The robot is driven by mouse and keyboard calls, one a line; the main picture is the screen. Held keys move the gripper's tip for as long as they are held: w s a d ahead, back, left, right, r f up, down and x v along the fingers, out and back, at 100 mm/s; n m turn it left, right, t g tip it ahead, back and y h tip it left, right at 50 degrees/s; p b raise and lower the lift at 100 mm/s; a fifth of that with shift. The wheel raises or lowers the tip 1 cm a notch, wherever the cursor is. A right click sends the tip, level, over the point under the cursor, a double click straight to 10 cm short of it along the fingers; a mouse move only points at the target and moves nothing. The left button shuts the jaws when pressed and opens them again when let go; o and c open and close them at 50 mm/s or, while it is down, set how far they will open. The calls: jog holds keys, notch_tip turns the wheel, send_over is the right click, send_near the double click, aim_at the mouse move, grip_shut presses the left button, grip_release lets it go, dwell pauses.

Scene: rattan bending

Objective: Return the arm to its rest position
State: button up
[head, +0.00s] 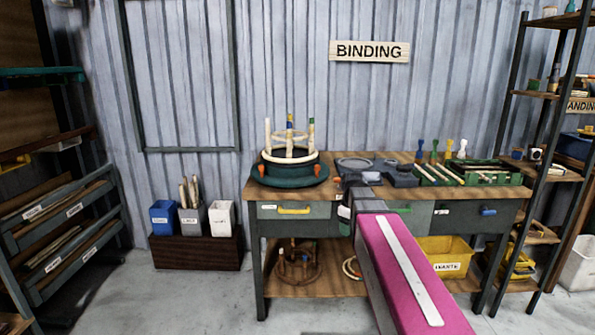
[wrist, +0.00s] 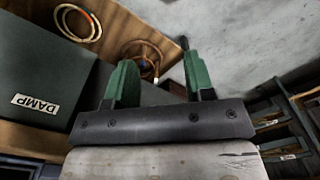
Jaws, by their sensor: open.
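My gripper (wrist: 158,78) shows in the wrist view as two green fingers standing well apart. It is open, with nothing held between them. In the head view, my magenta arm (head: 405,265) reaches from the bottom right toward the front edge of the workbench (head: 258,186). The arm's far end is near the bench front, right of the left drawer; the fingers cannot be made out clearly there. In the wrist view, the dark drawer front marked DAMP (wrist: 75,85) is left of the fingers, and floor shows beyond them.
A round frame with upright posts (head: 290,160) stands on the bench's left. Grey tools (head: 400,176) and a green tray (head: 485,172) are on the right. A lower shelf holds rattan rings (head: 298,265) and a yellow bin (head: 445,255). Floor at left front (head: 190,300) is clear.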

jog(key=s+f+m, duration=0.9)
jog(key=s+f, duration=0.5)
jog(key=f, duration=0.3)
jog(key=shift+s+f+m, duration=0.25)
jog(key=shift+f+m, duration=0.1)
jog(key=shift+m, duration=0.05)
